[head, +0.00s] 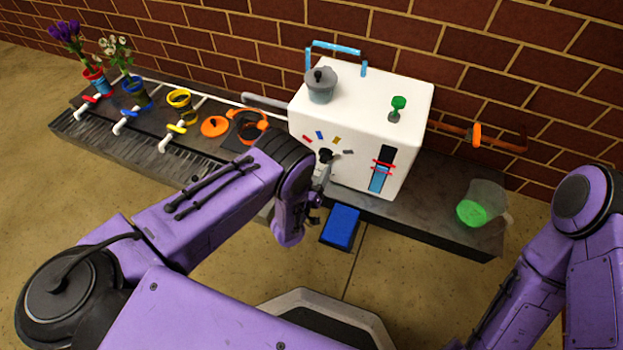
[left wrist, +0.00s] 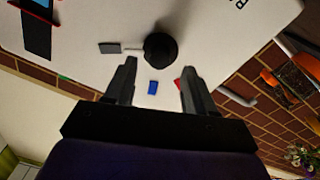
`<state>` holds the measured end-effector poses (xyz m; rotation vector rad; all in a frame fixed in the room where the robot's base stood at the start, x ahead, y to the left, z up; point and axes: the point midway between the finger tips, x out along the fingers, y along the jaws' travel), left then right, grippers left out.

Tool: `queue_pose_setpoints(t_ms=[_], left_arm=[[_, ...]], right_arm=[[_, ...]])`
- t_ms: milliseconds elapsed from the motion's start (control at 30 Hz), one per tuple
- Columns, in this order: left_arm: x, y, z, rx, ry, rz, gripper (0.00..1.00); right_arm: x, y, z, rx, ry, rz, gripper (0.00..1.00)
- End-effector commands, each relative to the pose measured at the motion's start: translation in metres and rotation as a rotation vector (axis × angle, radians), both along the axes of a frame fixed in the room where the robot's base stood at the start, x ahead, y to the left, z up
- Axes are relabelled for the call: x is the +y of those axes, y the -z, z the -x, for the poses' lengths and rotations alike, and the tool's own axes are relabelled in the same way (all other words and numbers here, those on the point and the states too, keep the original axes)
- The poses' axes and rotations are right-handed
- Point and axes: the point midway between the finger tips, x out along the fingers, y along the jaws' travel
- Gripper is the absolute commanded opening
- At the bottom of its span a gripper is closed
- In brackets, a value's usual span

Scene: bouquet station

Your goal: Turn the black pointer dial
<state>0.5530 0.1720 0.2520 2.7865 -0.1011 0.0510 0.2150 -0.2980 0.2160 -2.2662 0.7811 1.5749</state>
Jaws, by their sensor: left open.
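The black pointer dial (head: 325,156) is on the front face of the white box (head: 352,100), with small coloured marks around it. In the left wrist view the dial (left wrist: 160,48) is a round black knob, just beyond the fingertips and between their lines. A grey mark and a thin pointer lie beside it. My left gripper (head: 322,180) is close to the box front by the dial; its fingers are open in the left wrist view (left wrist: 157,75), with nothing between them. Whether a finger touches the dial cannot be told. My right gripper is not in view.
A blue block (head: 341,227) juts out below the box front. A clear jug with green contents (head: 482,205) stands right on the dark bench (head: 420,215). A grey pot (head: 320,86) and green knob (head: 397,107) top the box. Coloured taps and flower pots line the left.

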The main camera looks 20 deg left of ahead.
Motion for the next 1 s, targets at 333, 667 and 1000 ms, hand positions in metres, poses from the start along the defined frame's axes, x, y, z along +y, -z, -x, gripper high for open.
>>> queue_pose_setpoints(t_ms=[333, 667, 1000], left_arm=[[0.004, 0.002, 0.066, 0.002, 0.001, -0.001, 0.55], [0.004, 0.003, 0.070, 0.001, -0.001, -0.001, 0.55], [0.021, 0.007, 0.075, 0.061, -0.030, -0.039, 0.55]], right_arm=[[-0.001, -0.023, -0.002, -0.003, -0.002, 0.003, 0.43], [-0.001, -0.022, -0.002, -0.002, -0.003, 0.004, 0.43], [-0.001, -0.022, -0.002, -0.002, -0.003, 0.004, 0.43]])
